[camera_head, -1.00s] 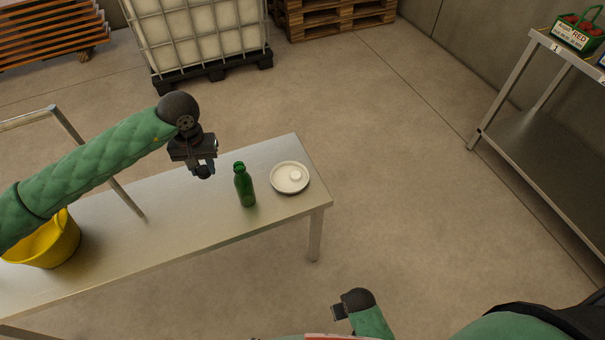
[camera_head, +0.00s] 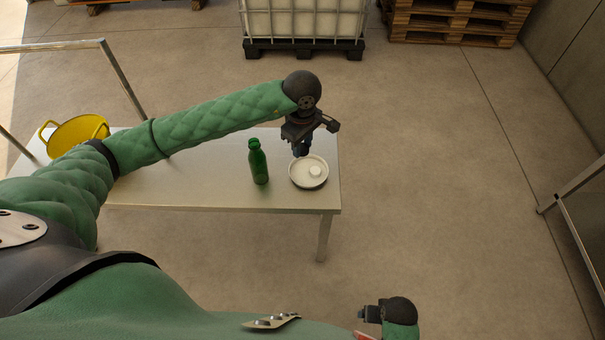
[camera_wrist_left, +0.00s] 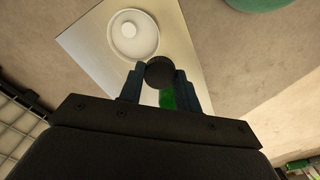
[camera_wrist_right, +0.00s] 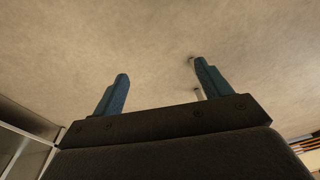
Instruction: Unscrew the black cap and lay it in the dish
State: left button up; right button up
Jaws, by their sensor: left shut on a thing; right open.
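The black cap (camera_wrist_left: 159,72) is held between the fingertips of my left gripper (camera_wrist_left: 158,78). In the head view my left gripper (camera_head: 301,150) hangs above the far left edge of the white round dish (camera_head: 297,180); the cap is hard to make out there. The dish also shows in the left wrist view (camera_wrist_left: 119,48), with a small white round piece (camera_head: 315,171) in it. The green bottle (camera_head: 259,164) stands upright on the table left of the dish, without a black cap visible on it. My right gripper (camera_head: 371,314) is open and empty, away from the table.
The metal table (camera_head: 215,192) is mostly bare. A yellow tub (camera_head: 80,131) stands at its left end. A caged white tank (camera_head: 305,20) and wooden pallets (camera_head: 455,25) stand behind on the floor. A metal shelf (camera_head: 585,205) is at the right edge.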

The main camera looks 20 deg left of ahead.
pick_arm(q)
jog(key=n, duration=0.2)
jog(key=d+f+n, duration=0.1)
jog(key=n, duration=0.1)
jog(key=f+n+b, duration=0.1)
jog(key=n, duration=0.2)
jog(key=shift+d+f, duration=0.1)
jog(key=shift+d, duration=0.25)
jog(key=f+n, duration=0.1)
jog(key=n, duration=0.3)
pick_arm(e)
notch_tip(320, 180, up, 17)
jog(key=s+b, duration=0.2)
pick_arm(q)
jog(key=n+p, duration=0.2)
jog(key=n, duration=2.2)
send_over(302, 173)
notch_tip(302, 173, down, 13)
jog(key=shift+f, duration=0.15)
jog(key=shift+f+p, duration=0.75)
jog(key=shift+f, duration=1.3)
pick_arm(e)
notch_tip(302, 173, down, 17)
jog(key=w, duration=0.2)
jog(key=shift+w+d, duration=0.25)
jog(key=shift+d, duration=0.1)
